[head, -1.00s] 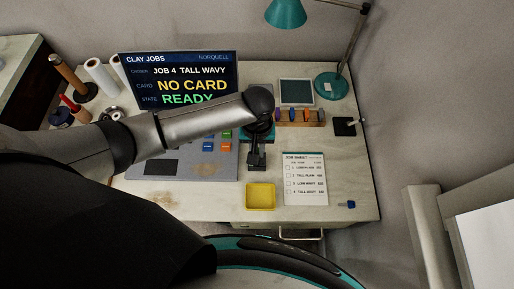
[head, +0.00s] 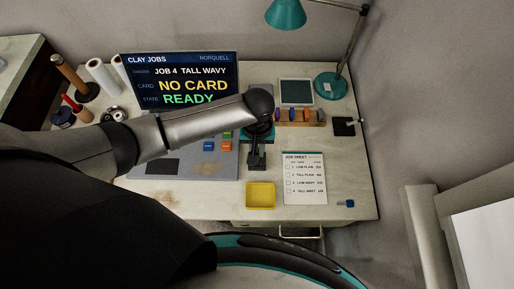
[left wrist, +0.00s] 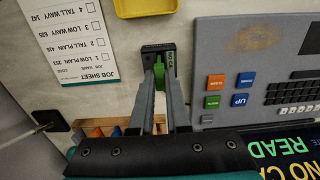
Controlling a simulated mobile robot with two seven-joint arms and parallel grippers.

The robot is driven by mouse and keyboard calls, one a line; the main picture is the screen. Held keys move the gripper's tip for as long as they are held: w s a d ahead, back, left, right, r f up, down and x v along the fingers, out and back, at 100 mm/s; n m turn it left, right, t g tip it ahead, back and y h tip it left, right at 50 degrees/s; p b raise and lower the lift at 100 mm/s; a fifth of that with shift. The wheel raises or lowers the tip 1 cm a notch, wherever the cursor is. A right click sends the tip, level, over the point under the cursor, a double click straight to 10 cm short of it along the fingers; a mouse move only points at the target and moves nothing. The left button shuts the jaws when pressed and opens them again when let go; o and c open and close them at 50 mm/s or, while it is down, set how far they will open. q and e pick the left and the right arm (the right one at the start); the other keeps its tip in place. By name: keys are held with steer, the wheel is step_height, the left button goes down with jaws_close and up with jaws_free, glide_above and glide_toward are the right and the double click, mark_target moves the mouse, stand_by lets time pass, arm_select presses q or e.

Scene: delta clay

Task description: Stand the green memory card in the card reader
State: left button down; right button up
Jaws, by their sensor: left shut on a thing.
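My left gripper (left wrist: 160,88) is shut on the green memory card (left wrist: 160,77), which shows between its fingertips in the left wrist view. The dark card reader (left wrist: 157,48) is just past the fingertips on the desk; whether the card's edge is in its slot I cannot tell. In the head view my left gripper (head: 257,148) points down at the reader (head: 257,164), and the card is hidden there. The screen (head: 178,75) reads "NO CARD" and "READY". My right gripper is not in view.
A yellow tray (head: 260,207) and a job sheet (head: 304,180) lie near the reader. The grey console (head: 170,178) is to its left. A wooden rack (head: 290,122) with several cards stands behind it. A blue item (head: 346,203) lies near the front right edge.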

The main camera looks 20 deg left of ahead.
arm_select(q)
steer(key=shift+p, duration=0.5)
steer(key=shift+f, duration=0.15)
stand_by(0.5)
steer(key=shift+f+b, duration=0.6)
steer(key=shift+f, duration=0.35)
steer(key=c, duration=0.5)
jaws_free()
steer(key=shift+r, duration=0.1)
step_height(320, 180, up, 7)
steer(key=p, duration=0.8)
steer(key=shift+p, duration=0.3)
stand_by(0.4)
